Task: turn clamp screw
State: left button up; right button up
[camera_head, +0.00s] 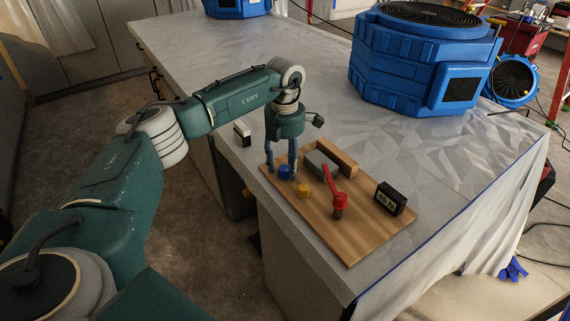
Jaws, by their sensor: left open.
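A wooden board (341,242) lies on the covered counter near its front edge. It bears a blue knob (285,173), a yellow knob (304,190), a red lever (338,199) on a dark post, a grey block (320,164) and a wooden block (338,156). I cannot tell for sure which part is the clamp screw. My left gripper (282,165) points straight down over the board's far left end. Its fingers are apart, one on each side of the blue knob in the picture; I cannot tell if they touch it. My right gripper is not in view.
A black box with a display (390,198) stands on the board's right side. A small black-and-white item (242,135) sits by the counter's left edge. A large blue machine (421,60) stands behind. The sheet-covered counter (455,165) is clear right of the board.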

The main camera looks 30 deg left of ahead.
aim_at(285, 168)
pick_arm(q)
jog(key=shift+r, duration=0.1)
notch_tip(285, 168, up, 12)
dwell(0.4)
dwell(0.5)
